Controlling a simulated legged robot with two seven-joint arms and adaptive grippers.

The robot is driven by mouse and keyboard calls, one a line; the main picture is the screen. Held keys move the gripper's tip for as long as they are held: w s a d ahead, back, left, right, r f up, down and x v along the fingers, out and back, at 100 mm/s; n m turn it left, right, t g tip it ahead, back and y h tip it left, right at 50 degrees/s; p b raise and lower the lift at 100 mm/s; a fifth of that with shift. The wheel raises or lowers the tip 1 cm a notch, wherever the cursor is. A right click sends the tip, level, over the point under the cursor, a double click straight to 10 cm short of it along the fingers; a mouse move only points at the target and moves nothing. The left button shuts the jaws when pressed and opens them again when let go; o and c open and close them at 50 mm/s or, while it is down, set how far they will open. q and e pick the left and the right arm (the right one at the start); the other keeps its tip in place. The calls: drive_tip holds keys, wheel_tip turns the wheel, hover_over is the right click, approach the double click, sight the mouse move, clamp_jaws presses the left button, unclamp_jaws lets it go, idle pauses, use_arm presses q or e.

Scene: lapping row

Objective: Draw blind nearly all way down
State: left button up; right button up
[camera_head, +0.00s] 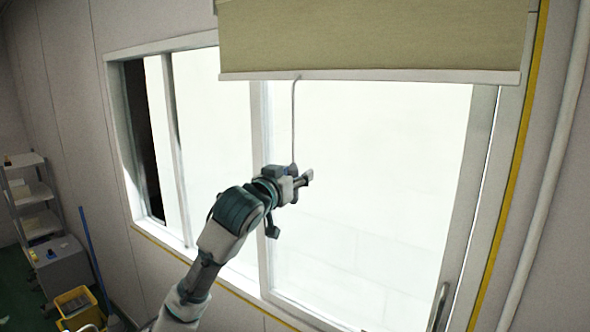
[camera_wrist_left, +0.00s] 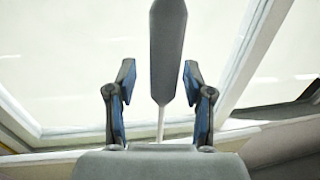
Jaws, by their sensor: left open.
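The olive blind (camera_head: 370,35) is drawn up at the top of the window, with its pale bottom bar (camera_head: 370,75) above most of the glass. A thin cord (camera_head: 294,120) hangs from the bar and ends in a small pull (camera_head: 294,168) at my left gripper (camera_head: 304,181). In the left wrist view the grey tapered pull (camera_wrist_left: 167,50) stands between the two blue-padded fingers of the open left gripper (camera_wrist_left: 160,80), with gaps on both sides. My right gripper is not in view.
The white window frame (camera_head: 484,150) and a dark handle (camera_head: 438,307) are at the right. A pipe (camera_head: 545,180) runs down the wall beyond. A shelf rack (camera_head: 33,195), a yellow bucket (camera_head: 76,302) and a blue pole (camera_head: 93,258) stand at lower left.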

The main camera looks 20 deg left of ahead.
use_arm(q)
drive_tip(key=shift+w+d, duration=0.1)
drive_tip(key=shift+a, duration=0.4)
clamp_jaws()
drive_tip(key=shift+d, duration=0.1)
